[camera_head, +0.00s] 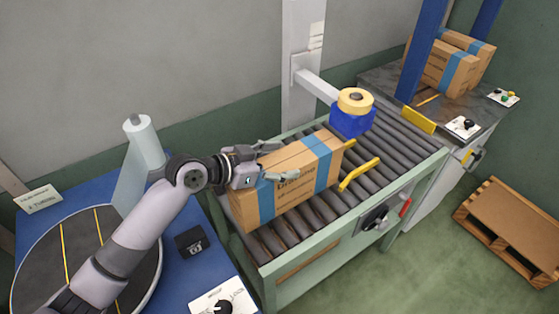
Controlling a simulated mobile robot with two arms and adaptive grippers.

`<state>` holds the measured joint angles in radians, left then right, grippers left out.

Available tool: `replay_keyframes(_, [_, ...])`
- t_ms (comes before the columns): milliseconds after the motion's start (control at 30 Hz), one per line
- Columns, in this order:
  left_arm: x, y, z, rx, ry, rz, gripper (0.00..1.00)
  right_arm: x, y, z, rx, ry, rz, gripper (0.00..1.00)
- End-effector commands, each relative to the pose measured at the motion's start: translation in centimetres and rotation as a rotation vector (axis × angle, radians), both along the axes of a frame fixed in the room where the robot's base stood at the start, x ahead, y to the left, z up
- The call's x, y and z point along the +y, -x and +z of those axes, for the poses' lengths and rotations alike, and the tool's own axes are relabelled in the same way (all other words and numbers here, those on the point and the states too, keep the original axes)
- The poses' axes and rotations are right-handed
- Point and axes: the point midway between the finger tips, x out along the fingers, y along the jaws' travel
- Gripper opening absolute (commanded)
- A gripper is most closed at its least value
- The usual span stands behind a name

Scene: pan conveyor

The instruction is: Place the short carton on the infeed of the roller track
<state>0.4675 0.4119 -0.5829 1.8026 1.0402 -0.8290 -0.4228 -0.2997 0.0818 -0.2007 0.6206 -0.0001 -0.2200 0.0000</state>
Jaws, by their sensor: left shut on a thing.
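A brown cardboard carton (296,189) with blue tape bands sits on or just above the near-left end of the roller track (391,146). From this view I cannot tell whether its underside rests fully on the rollers. My left gripper (285,160) reaches in from the left and is shut on the carton at its upper left part. One finger lies along the carton's front face; the other is at the top rear edge. My right gripper is out of view.
Yellow guides (359,174) stand on the track just right of the carton. A blue tape head (352,121) hangs above the track. A turntable (60,262) and film roll are at left. More cartons (447,68) are on the far right bench; a wooden pallet (513,226) lies on the floor.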

Motion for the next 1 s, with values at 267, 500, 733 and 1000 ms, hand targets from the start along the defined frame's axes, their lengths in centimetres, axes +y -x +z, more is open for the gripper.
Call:
replay_keyframes(267, [0.0,0.0,0.0,0.0,0.0,-0.001,0.72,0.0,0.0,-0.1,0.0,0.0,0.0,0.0])
replay_keyframes(500, [0.0,0.0,0.0,0.0,0.0,0.0,0.86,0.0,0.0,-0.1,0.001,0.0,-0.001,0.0])
replay_keyframes(733, [0.0,0.0,0.0,0.0,0.0,0.0,0.86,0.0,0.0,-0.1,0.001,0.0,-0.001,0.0])
replay_keyframes(1000, [1.8,1.0,0.8,-0.001,-0.002,0.001,0.86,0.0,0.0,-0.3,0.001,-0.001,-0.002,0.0])
